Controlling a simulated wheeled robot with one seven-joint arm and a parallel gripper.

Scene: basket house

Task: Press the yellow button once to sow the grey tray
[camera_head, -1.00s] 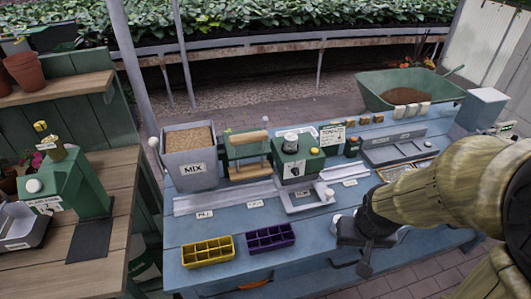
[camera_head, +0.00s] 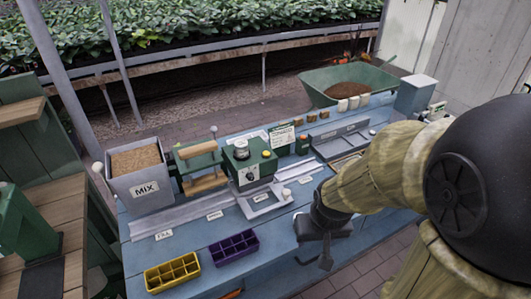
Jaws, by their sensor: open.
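The yellow button (camera_head: 266,153) sits on the green sowing machine (camera_head: 245,163), which has a pale round top and a dial on its front. A grey open frame (camera_head: 266,201) with a white knob beside it lies at the machine's foot; I cannot tell whether it is the grey tray or a fixed bed. My gripper (camera_head: 314,262) hangs over the bench's front edge, right of and nearer than the machine, apart from the button. Its jaws are open and nothing shows between them. A yellow tray (camera_head: 173,272) and a purple tray (camera_head: 234,247) stand at the bench's front.
The blue bench (camera_head: 200,240) carries a grey MIX bin (camera_head: 138,172) and a green press with a wooden handle (camera_head: 199,163) left of the machine. Grey troughs (camera_head: 340,141) lie to the right. A green wheelbarrow (camera_head: 348,84) stands behind. A wooden table (camera_head: 62,215) is at left.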

